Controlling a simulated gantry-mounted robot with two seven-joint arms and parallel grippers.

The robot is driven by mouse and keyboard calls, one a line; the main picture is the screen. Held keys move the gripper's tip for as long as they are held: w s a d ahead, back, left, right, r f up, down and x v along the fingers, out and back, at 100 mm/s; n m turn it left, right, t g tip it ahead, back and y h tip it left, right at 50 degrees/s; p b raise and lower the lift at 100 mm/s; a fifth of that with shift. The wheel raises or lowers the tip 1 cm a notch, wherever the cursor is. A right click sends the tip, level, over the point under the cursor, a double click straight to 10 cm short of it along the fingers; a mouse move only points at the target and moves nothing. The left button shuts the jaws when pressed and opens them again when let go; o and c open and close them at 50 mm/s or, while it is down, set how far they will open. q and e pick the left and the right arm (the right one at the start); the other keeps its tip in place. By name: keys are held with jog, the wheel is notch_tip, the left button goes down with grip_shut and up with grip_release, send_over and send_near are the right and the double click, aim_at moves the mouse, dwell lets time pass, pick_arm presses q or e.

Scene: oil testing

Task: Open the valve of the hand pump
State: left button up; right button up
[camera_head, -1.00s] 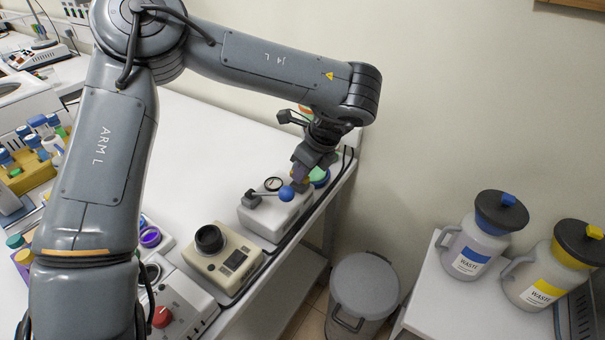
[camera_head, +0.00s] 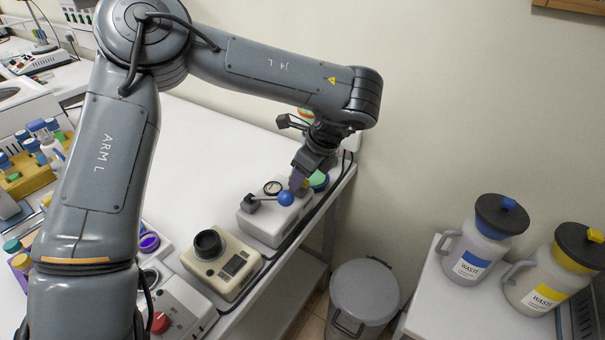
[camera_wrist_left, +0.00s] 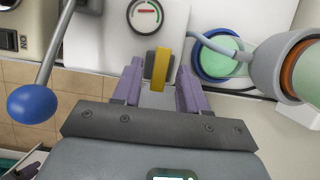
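The hand pump is a white box (camera_head: 262,230) on the bench's right end in the head view. It has a round gauge (camera_head: 272,187), also in the wrist view (camera_wrist_left: 146,14), and a lever with a blue ball (camera_head: 285,199), seen at lower left in the wrist view (camera_wrist_left: 33,104). A yellow valve handle (camera_wrist_left: 161,69) sits below the gauge in the wrist view. My left gripper (camera_head: 297,182) is at the pump. Its purple fingers (camera_wrist_left: 160,76) are open, one on each side of the handle, with gaps visible. The gripper largely hides the valve in the head view.
In the wrist view, a green-lidded container (camera_wrist_left: 219,58) and a grey cylindrical part (camera_wrist_left: 282,68) are right of the fingers. A beige device (camera_head: 221,264) stands nearer on the bench. A grey bin (camera_head: 365,292) is on the floor beyond the bench edge.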

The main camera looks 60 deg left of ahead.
aim_at(308, 182)
pick_arm(q)
jog(key=shift+w+d+r, duration=0.15)
jog(key=shift+d+r, duration=0.05)
jog(key=shift+r, duration=0.4)
jog(key=p+v, duration=0.1)
jog(key=v, duration=0.2)
jog(key=shift+a+p, duration=0.1)
jog(key=shift+p, duration=0.2)
jog(key=p+v, duration=0.6)
jog(key=p, duration=0.2)
jog(key=shift+d+r, duration=0.2)
jog(key=shift+d, duration=0.05)
